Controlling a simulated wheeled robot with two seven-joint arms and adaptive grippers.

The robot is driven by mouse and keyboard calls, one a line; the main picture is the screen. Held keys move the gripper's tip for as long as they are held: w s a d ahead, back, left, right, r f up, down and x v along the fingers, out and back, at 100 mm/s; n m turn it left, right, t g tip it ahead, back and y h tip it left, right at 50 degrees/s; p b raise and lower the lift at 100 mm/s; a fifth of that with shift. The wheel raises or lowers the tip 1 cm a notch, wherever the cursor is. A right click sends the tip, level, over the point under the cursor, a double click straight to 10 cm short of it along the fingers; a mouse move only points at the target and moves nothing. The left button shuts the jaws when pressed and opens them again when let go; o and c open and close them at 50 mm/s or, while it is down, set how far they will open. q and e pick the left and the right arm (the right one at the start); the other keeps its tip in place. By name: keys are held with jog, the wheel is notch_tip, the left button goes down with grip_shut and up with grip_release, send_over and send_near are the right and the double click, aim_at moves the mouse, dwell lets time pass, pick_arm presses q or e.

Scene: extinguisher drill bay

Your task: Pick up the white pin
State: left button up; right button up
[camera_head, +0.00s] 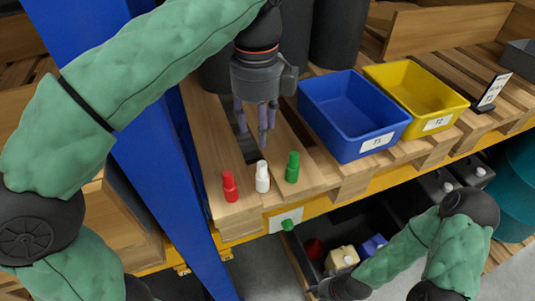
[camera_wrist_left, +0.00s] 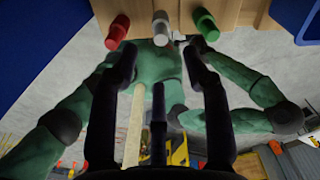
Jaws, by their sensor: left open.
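The white pin (camera_head: 262,178) stands upright near the front edge of the wooden shelf, between a red pin (camera_head: 230,186) and a green pin (camera_head: 292,167). In the left wrist view the white pin (camera_wrist_left: 160,30) shows at the top middle, beyond the fingertips. My left gripper (camera_head: 255,132) is open and empty, fingers pointing down, above the boards behind the white pin and apart from it. My right forearm crosses the lower right of the head view; its gripper is not clearly shown.
A blue bin (camera_head: 352,112) labelled T1 and a yellow bin (camera_head: 416,92) labelled T2 stand to the right on the slats. Dark cylinders (camera_head: 338,35) stand behind. A blue post (camera_head: 150,150) rises at the left. A dark crate with several items lies below the shelf.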

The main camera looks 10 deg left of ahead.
pick_arm(q)
send_over(262, 163)
jog(key=f, duration=0.4)
jog(key=shift+a+f, duration=0.25)
jog(key=shift+a, duration=0.15)
jog(key=shift+w+f, duration=0.2)
jog(key=shift+f, duration=0.05)
jog(key=f, duration=0.4)
jog(key=shift+s+d+f, duration=0.25)
jog(key=shift+d, duration=0.15)
jog(key=shift+w+f, duration=0.1)
jog(key=shift+f, duration=0.2)
grip_shut()
